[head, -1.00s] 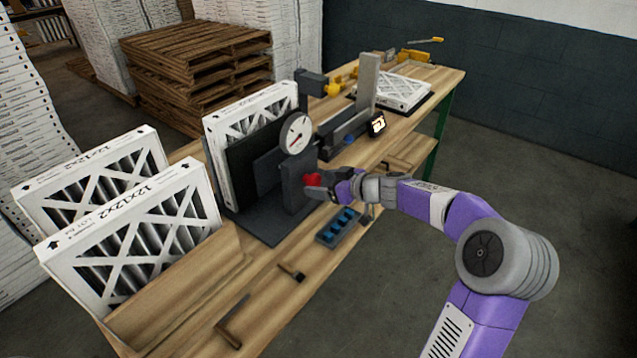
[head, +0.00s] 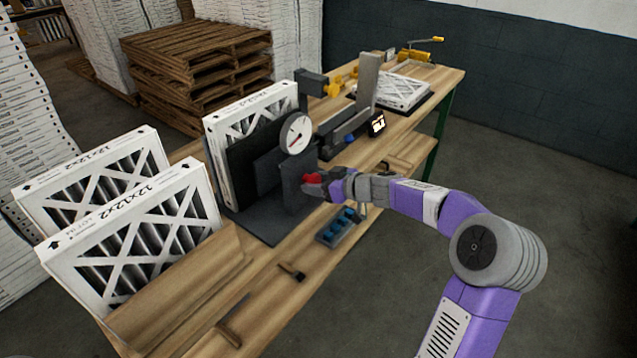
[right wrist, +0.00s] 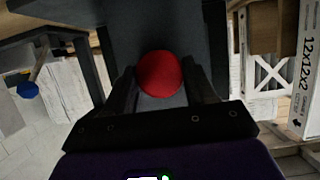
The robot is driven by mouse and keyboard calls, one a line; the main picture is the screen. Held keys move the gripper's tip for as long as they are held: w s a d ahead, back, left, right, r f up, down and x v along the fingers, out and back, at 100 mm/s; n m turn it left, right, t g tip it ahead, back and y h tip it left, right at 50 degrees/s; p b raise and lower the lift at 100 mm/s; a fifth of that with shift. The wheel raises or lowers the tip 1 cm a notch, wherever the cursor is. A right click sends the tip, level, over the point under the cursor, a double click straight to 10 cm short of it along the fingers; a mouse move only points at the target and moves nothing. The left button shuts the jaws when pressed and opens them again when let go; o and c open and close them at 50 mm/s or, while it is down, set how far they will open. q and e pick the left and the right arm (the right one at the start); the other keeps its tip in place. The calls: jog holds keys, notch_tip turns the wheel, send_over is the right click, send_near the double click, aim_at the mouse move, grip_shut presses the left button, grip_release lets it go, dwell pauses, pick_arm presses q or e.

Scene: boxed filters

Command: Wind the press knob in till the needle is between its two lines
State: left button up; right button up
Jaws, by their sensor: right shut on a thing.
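The press (head: 292,188) is a dark grey stand on the bench with a filter upright in it. Its round white dial (head: 296,133) has a red needle. The dial's two lines are too small to make out. The red press knob (head: 311,179) sticks out of the press's front. My right gripper (head: 316,187) is at the knob, shut on it. In the right wrist view the round red knob (right wrist: 160,74) sits between the two dark fingers (right wrist: 162,90). My left gripper is out of view.
Two boxed filters (head: 130,240) stand in a wooden rack at left. A blue-socketed tray (head: 338,227) and small tools (head: 292,271) lie in front of the press. Another filter (head: 400,90) lies flat at the back, beyond a small lit display (head: 377,124).

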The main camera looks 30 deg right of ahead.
jog(key=m+y, duration=0.1)
jog(key=m, duration=0.1)
jog(key=m+g+y+b, duration=0.1)
jog(key=shift+d+f+m, duration=0.15)
jog(key=shift+m, duration=0.25)
jog(key=shift+f+m+t+y+p, duration=0.15)
jog(key=shift+m+t+y+p, duration=0.85)
jog(key=shift+m, duration=3.55)
jog(key=shift+f+m+t+y+p, duration=0.15)
jog(key=shift+m+t+p, duration=1.65)
jog(key=shift+m, duration=2.8)
jog(key=shift+f+m+t+y+p, duration=0.15)
jog(key=shift+m+t+y+p, duration=0.85)
jog(key=shift+m, duration=3.55)
jog(key=shift+h+p, duration=0.45)
jog(key=shift+p, duration=0.2)
jog(key=o, duration=1)
